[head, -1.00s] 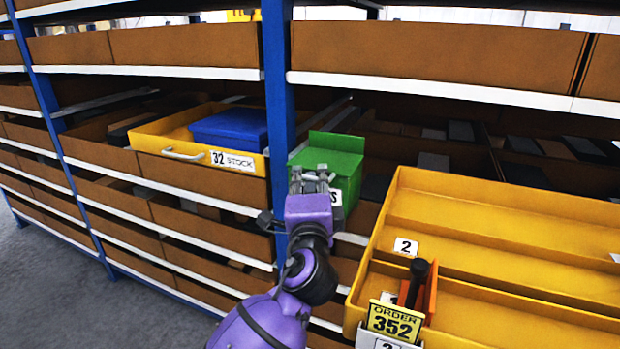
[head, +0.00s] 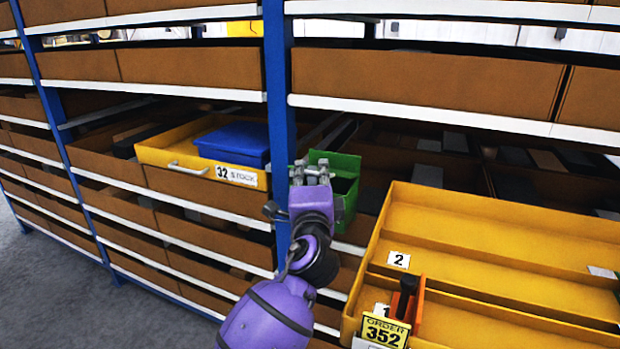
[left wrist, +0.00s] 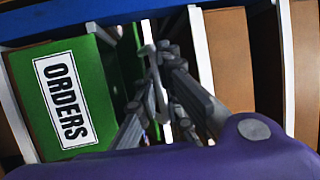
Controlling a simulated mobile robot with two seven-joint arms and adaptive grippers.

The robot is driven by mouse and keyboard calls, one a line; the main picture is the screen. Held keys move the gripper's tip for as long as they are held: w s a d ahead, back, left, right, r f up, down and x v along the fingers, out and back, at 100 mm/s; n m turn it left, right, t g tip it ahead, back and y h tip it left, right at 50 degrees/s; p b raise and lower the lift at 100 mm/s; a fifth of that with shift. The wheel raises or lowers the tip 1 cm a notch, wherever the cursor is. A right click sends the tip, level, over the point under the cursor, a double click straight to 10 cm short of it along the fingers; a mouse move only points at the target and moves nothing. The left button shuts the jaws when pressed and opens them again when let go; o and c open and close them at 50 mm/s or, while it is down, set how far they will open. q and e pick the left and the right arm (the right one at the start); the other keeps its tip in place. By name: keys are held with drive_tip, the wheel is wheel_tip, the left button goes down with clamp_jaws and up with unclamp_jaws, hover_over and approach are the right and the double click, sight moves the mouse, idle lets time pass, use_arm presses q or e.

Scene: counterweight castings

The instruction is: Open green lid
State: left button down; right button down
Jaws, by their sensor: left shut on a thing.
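The green box (head: 345,186) sits on the rack just right of the blue upright, with a dark opening showing at its top. In the left wrist view its front (left wrist: 88,75) carries an ORDERS label. A narrow green strip, which looks like the green lid (left wrist: 129,50), stands apart from that front across a dark gap. My left gripper (head: 312,172) is at the box's left side. In the left wrist view its fingers (left wrist: 158,75) are shut on a thin grey piece by the lid, seemingly its handle. The gripper hides part of the box. My right gripper is out of view.
A blue upright (head: 279,120) stands close by my left gripper. A yellow STOCK drawer (head: 160,155) with a blue lidded box (head: 232,143) juts out at left. A yellow order tray (head: 480,225) fills the lower right, holding an orange-and-black item (head: 408,300).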

use_arm(q)
drive_tip(key=r, duration=0.1)
drive_tip(key=w+r+p, duration=0.1)
drive_tip(key=r, duration=0.1)
drive_tip(key=shift+w+d+r, duration=0.2)
drive_tip(key=shift+w+d, duration=0.05)
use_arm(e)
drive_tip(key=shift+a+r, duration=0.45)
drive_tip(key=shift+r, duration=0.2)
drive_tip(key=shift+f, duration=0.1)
